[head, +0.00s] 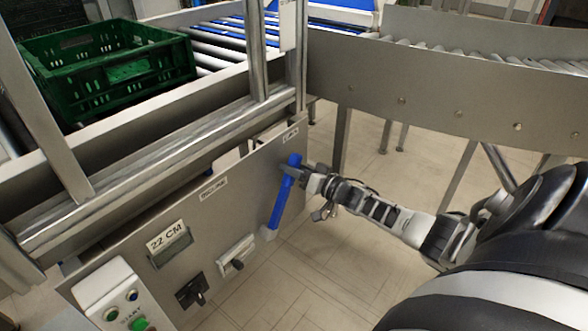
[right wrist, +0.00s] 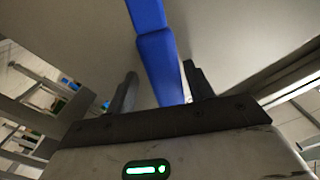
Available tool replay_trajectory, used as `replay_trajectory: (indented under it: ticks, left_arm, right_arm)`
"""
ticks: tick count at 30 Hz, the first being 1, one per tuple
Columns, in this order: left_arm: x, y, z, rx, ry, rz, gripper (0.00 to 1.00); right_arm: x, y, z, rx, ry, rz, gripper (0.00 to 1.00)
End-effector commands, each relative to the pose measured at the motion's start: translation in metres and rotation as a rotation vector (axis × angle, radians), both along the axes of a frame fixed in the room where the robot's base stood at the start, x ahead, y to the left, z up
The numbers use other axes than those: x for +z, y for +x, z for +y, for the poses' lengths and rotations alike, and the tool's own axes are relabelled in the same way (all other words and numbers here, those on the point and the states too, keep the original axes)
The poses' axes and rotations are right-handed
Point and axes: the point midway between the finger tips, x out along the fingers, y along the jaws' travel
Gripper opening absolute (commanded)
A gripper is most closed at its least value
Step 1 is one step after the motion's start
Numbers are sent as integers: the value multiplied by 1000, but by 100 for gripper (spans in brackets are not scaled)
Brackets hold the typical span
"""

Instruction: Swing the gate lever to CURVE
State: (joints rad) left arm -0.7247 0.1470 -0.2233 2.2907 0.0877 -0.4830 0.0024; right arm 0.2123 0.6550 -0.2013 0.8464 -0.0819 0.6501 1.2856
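The blue gate lever (head: 281,203) stands on the grey control panel (head: 232,222), leaning slightly right from its lower pivot. Its upper end is just below a small label (head: 290,135) that seems to read CURVE. Another label (head: 213,188), hard to read, lies to its left. My right gripper (head: 291,172) is at the lever's upper part, coming from the right. In the right wrist view the blue lever (right wrist: 158,68) runs between my two spread fingers (right wrist: 160,82), with narrow gaps beside it. My left gripper is out of view.
A green crate (head: 105,65) sits on the conveyor at upper left, behind metal frame posts. A 22 CM sign (head: 168,237), a black knob (head: 190,291), a smaller handle (head: 237,264) and a button box (head: 117,300) are on the panel. Open floor lies right of the panel.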

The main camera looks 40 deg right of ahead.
Motion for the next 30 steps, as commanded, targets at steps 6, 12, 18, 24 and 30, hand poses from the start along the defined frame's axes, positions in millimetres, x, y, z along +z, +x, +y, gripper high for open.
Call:
replay_trajectory:
  ticks: [6,12,18,24,30]
  left_arm:
    - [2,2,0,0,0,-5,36]
    - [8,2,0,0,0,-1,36]
    - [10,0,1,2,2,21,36]
    - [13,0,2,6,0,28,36]
    - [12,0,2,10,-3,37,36]
  right_arm:
    - [0,0,2,5,-3,-2,53]
    - [1,-20,-1,6,-4,2,53]
    - [1,-67,-8,6,-4,4,53]
    - [1,-113,-16,4,-4,4,53]
    - [1,-145,-21,3,-3,0,53]
